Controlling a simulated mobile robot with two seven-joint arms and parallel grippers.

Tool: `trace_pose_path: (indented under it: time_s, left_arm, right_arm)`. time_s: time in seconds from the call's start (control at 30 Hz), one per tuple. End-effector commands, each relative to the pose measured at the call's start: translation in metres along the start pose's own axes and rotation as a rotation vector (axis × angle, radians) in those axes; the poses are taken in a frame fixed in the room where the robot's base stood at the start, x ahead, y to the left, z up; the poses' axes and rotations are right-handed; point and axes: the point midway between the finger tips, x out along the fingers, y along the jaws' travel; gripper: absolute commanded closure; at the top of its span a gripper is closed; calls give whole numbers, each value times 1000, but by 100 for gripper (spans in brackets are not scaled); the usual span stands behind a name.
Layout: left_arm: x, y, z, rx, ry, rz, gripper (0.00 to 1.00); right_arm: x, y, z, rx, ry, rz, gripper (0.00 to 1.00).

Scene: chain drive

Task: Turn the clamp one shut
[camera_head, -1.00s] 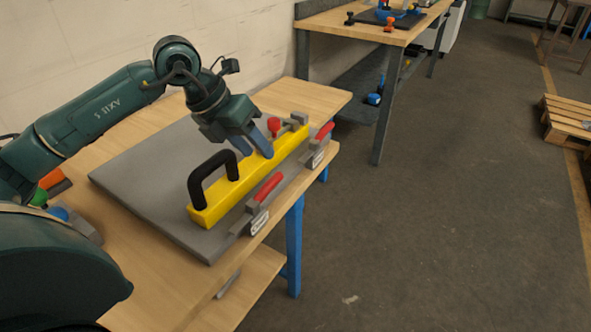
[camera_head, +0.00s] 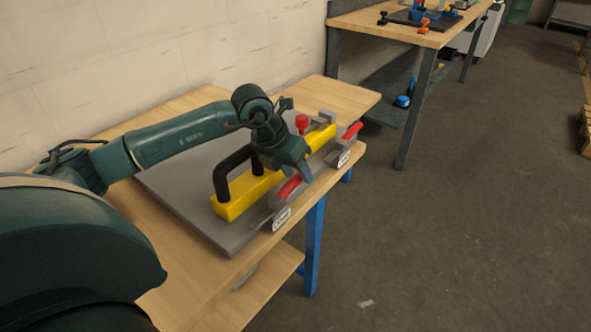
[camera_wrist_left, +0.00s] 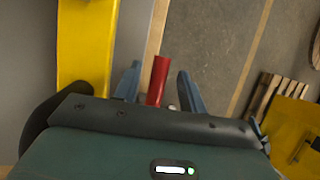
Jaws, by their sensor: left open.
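Two clamps with red handles sit along the front edge of the grey plate (camera_head: 180,187), each by a white label too small to read. The nearer clamp's red handle (camera_head: 288,188) is just below my left gripper (camera_head: 306,173); the farther red handle (camera_head: 353,130) is up and to the right. In the left wrist view, a red handle (camera_wrist_left: 158,82) lies between the two open, spread fingers of my left gripper (camera_wrist_left: 158,72), with no visible grip on it. A yellow bar (camera_head: 228,208) with a black handle (camera_head: 222,177) lies behind the clamps. My right gripper is out of view.
A red knob (camera_head: 302,122) stands at the bar's far end. The plate lies on a wooden table (camera_head: 340,97) with blue legs. A second workbench (camera_head: 400,35) stands behind.

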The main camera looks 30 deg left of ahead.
Motion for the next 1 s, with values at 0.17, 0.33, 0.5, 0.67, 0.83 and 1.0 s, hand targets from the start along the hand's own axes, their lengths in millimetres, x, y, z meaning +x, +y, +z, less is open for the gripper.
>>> trace_pose_path:
  time_s: [0.17, 0.33, 0.5, 0.67, 0.83, 1.0]
  left_arm:
    - [3, 0, 0, 0, 0, 0, 59]
    - [3, 0, 0, 0, 0, 0, 61]
    - [3, 0, 0, 0, 0, 0, 75]
    - [3, 0, 0, 0, 0, 0, 88]
    - [2, 0, 0, 0, 0, 0, 100]
    - [2, 0, 0, 0, 0, 0, 100]
  right_arm:
    - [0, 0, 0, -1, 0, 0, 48]
    - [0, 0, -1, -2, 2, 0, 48]
    - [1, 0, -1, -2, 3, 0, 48]
    - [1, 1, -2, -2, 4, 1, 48]
    - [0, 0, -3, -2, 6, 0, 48]
    - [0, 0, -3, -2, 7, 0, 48]
